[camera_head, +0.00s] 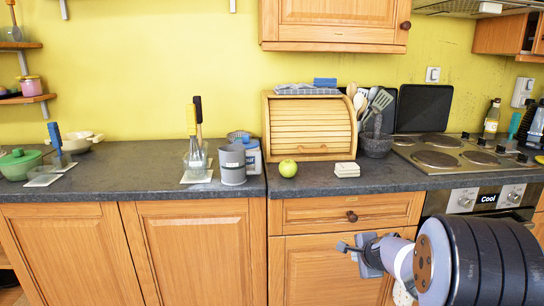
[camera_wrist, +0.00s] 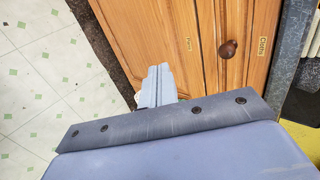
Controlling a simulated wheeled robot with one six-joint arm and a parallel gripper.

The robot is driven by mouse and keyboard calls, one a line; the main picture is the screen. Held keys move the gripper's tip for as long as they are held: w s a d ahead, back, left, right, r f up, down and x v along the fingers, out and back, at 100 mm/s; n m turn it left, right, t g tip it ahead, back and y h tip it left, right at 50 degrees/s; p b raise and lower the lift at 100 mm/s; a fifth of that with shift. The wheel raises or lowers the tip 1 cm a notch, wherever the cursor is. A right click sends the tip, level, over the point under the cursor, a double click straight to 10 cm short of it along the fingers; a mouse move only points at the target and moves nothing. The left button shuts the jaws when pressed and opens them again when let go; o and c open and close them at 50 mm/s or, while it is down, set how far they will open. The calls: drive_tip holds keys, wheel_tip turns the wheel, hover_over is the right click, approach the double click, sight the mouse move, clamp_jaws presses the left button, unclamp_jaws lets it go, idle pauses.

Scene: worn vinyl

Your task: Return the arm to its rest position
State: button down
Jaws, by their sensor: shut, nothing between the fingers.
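My gripper (camera_head: 358,250) is at the lower right of the head view, in front of the wooden drawer and cabinet fronts below the counter. It is shut and holds nothing. My arm reaches in from the right edge, with its dark, thick links near the camera. In the wrist view my gripper (camera_wrist: 156,86) shows as pale fingers together beyond a blue-grey plate, with wooden cabinet fronts (camera_wrist: 205,40) and tiled floor behind it.
A stove (camera_head: 455,157) is at the right. A drawer knob (camera_head: 352,216) sticks out near my gripper.

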drive_tip(key=s+d+r+b, duration=0.1)
drive_tip(key=s+b, duration=0.2)
drive_tip(key=s, duration=1.1)
drive_tip(key=shift+s+d+r, duration=0.15)
drive_tip(key=shift+s+r, duration=0.1)
drive_tip(key=shift+s, duration=0.05)
